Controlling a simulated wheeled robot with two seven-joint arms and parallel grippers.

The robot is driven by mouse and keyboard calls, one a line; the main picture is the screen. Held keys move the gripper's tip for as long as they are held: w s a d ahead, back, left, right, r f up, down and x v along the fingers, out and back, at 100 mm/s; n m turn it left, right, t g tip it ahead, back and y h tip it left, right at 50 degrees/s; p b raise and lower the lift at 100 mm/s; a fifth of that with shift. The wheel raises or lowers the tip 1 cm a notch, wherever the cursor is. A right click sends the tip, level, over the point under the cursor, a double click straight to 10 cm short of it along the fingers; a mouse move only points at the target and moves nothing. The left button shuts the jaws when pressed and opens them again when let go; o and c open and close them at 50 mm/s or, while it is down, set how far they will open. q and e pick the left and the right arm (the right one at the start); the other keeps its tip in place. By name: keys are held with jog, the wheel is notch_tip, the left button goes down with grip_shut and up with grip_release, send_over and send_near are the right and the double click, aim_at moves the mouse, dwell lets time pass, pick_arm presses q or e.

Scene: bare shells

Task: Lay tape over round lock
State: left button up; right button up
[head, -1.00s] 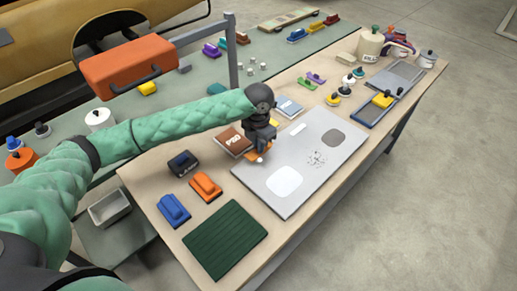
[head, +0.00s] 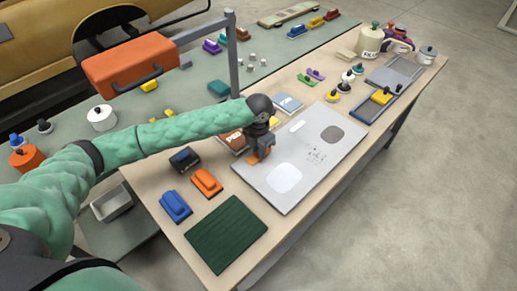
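A light grey panel (head: 318,172) lies flat on the workbench, with a pale rounded patch, a dark grey patch and small marks on its face. My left gripper (head: 260,153) points down over the panel's left corner area. An orange piece (head: 256,157), seemingly the tape, shows at its fingertips and appears held, lying at or just above the panel. No round lock can be seen on the panel now; the gripper and the orange piece cover that spot. My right gripper is out of view.
An orange block (head: 206,182), a blue block (head: 175,206), a dark block (head: 185,160) and a green ribbed mat (head: 226,234) lie left of the panel. A brown box (head: 232,139) sits behind the gripper. Trays (head: 378,106) and pots stand far right.

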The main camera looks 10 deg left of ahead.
pick_arm(q)
jog(key=shift+o, duration=0.9)
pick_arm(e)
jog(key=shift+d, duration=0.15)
